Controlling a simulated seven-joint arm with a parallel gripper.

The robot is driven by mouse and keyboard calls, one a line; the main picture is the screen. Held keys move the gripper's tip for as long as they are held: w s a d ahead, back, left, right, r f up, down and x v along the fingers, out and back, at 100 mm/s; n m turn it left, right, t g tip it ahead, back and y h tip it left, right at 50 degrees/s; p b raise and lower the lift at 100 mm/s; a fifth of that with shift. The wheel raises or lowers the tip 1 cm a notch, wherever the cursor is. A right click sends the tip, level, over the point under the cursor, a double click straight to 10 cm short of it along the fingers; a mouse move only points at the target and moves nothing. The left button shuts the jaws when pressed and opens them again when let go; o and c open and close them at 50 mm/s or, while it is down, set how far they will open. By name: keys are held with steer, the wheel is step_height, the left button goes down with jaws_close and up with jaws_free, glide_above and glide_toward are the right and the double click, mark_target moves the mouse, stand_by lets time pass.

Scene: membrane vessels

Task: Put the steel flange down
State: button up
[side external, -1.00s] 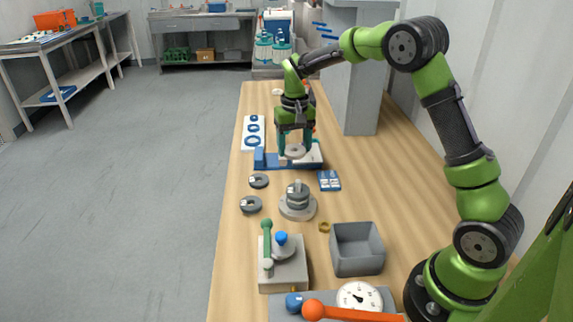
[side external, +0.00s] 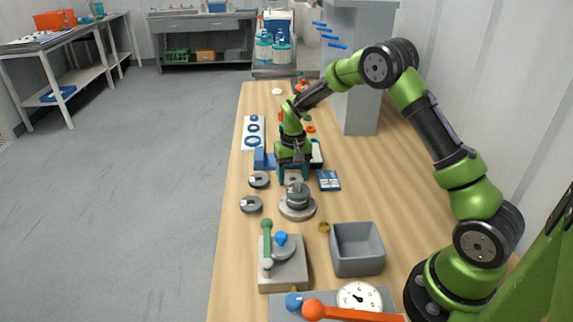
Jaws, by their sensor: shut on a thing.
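My gripper (side external: 294,176) points down over the table, its teal fingers shut on the steel flange (side external: 292,179), a small grey ring. The flange is partly hidden by the fingers and by the top of a grey stepped stack on a round base (side external: 298,211). The stack stands just in front of the gripper. I cannot tell the gap between flange and table, or whether the flange touches the stack.
A blue packet (side external: 329,180), a brass ring (side external: 324,227) and a grey bin (side external: 358,250) are at right. A lever device (side external: 283,270) stands in front.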

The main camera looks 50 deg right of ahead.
steer(key=shift+f, duration=0.15)
steer(key=o, duration=1.2)
steer(key=shift+o, duration=0.2)
step_height(320, 180, up, 12)
steer(key=s+a+r+n+t+y, duration=0.1)
steer(key=s+a+r+t, duration=0.1)
steer(key=s+a+r, duration=0.3)
steer(key=s+a+r+t, duration=0.1)
steer(key=s+a+r, duration=0.1)
steer(key=s+r, duration=0.45)
steer(key=s+a+n+t+y, duration=0.1)
steer(key=s+a+t, duration=0.3)
steer(key=s, duration=0.9)
steer(key=shift+a+r, duration=0.35)
steer(key=shift+a, duration=0.4)
